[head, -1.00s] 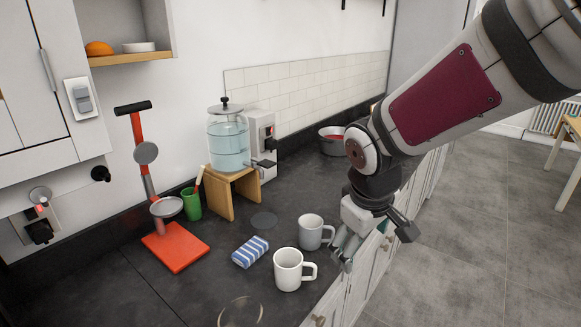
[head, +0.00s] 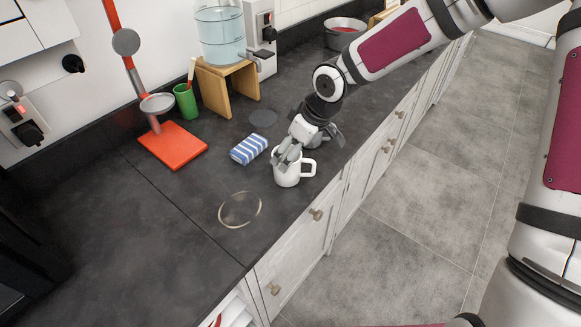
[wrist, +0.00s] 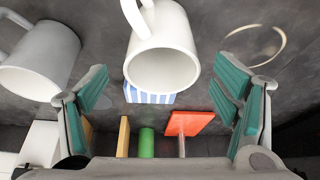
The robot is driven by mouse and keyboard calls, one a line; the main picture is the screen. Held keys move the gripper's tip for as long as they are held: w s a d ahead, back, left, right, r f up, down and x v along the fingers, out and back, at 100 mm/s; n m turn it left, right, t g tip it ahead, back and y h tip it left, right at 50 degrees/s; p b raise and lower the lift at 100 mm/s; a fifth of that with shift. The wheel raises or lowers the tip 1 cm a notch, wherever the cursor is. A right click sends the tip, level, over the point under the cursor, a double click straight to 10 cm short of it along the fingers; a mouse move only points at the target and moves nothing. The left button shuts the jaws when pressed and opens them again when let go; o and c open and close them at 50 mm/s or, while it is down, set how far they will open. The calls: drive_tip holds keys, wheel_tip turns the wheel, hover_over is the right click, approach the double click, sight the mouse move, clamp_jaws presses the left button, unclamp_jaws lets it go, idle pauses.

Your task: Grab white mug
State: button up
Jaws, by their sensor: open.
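The white mug (head: 287,175) stands upright near the front edge of the dark counter, its handle to the right. In the wrist view the white mug (wrist: 163,50) shows its open mouth between and beyond my fingers. My gripper (head: 287,156) is open at the mug's far rim in the head view, overlapping it. The wrist view shows my gripper (wrist: 165,100) with a finger on each side and nothing between the tips. I cannot tell whether a finger touches the mug. A grey mug (wrist: 40,60) is at the left in the wrist view; in the head view my gripper mostly hides it.
A ring-shaped outline (head: 240,210) lies on the counter nearer. A red stand (head: 172,146), green cup (head: 186,101) and wooden riser (head: 230,90) with a water dispenser stand behind. The left counter is clear.

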drive_tip(key=x, duration=0.7)
drive_tip(key=shift+s+d+f, duration=0.25)
drive_tip(key=shift+s+f, duration=0.05)
drive_tip(key=shift+f, duration=0.2)
drive_tip(key=shift+w+f, duration=0.15)
drive_tip(key=shift+f, duration=0.15)
drive_tip(key=c, duration=1.3)
